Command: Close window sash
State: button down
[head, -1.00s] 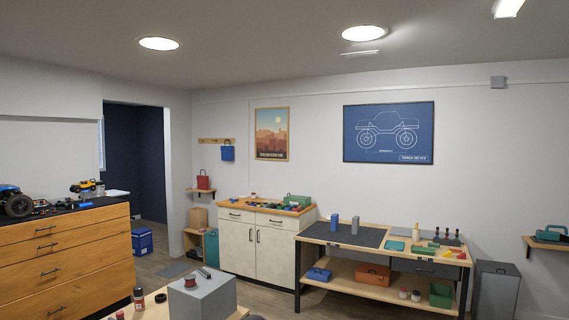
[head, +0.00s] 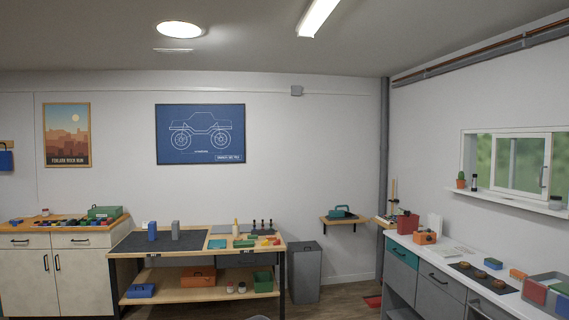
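The window sash (head: 548,165) is a white-framed pane with a vertical handle (head: 542,177), in the window at the right of the head view. Green shows through the window on both sides of the sash's handle-side edge. The window is cut off by the right picture edge, so I cannot tell how far open the sash stands. A white sill (head: 515,203) runs below it and carries a cactus pot (head: 461,181), a small dark bottle (head: 474,183) and a jar (head: 555,202). My gripper is not in view.
A counter (head: 455,268) with grey drawers stands below the window, holding orange boxes, round parts on a dark mat and a grey tray. A workbench (head: 218,254), a grey bin (head: 306,271) and a small wall shelf (head: 345,219) line the back wall. Floor shows between bin and counter.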

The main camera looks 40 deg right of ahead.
aim_at(549, 137)
jog(key=z, duration=2.5)
jog(key=i+z, duration=0.15)
jog(key=i+j, duration=0.1)
jog(key=i, duration=0.5)
jog(key=i+j, duration=0.1)
jog(key=i, duration=0.45)
jog(key=i+j, duration=0.15)
jog(key=i, duration=0.45)
jog(key=i+j, duration=0.1)
jog(key=i, duration=0.5)
jog(key=l+z, duration=0.05)
